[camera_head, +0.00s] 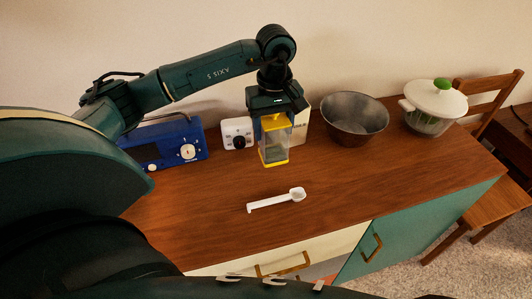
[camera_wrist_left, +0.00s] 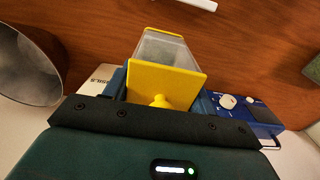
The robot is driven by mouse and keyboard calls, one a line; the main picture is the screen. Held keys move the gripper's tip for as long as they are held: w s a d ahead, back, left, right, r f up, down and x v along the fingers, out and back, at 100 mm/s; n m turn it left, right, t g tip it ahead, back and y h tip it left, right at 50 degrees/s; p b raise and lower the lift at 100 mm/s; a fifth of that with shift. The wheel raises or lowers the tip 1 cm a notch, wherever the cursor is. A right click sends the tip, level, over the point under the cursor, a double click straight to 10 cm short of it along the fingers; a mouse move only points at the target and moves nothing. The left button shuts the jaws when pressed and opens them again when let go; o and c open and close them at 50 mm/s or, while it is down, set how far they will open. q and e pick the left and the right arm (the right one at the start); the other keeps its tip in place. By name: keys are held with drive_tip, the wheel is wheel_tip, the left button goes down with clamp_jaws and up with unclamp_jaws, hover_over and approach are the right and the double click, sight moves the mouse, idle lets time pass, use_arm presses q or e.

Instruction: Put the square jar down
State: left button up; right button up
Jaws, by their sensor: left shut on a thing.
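The square jar (camera_head: 274,144) is clear-sided with a yellow lid and a yellow band at its bottom. It is upright below my left gripper (camera_head: 276,112), which is shut on its top. In the left wrist view the jar's clear body (camera_wrist_left: 164,47) extends beyond its yellow lid (camera_wrist_left: 168,84), between the fingers of my left gripper (camera_wrist_left: 162,100). The jar is over the wooden top of the hutch (camera_head: 210,215); I cannot tell whether its bottom touches the wood. My right gripper is not in view.
A blue radio (camera_head: 165,145) and a white device with a dark dial (camera_head: 238,133) stand left of the jar. Wood around the scoop is clear.

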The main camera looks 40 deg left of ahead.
sight(272, 153)
use_arm(q)
drive_tip(key=f, duration=0.4)
drive_tip(key=shift+s+f, duration=0.1)
drive_tip(key=shift+s, duration=0.1)
drive_tip(key=shift+w+f+p, duration=0.1)
drive_tip(key=shift+f+p, duration=0.45)
drive_tip(key=shift+f, duration=1.5)
drive_tip(key=shift+f, duration=0.1)
drive_tip(key=o, duration=0.6)
drive_tip(key=shift+f+b, duration=0.1)
drive_tip(key=shift+b, duration=0.2)
drive_tip(key=o, duration=0.4)
drive_tip(key=shift+o, duration=0.2)
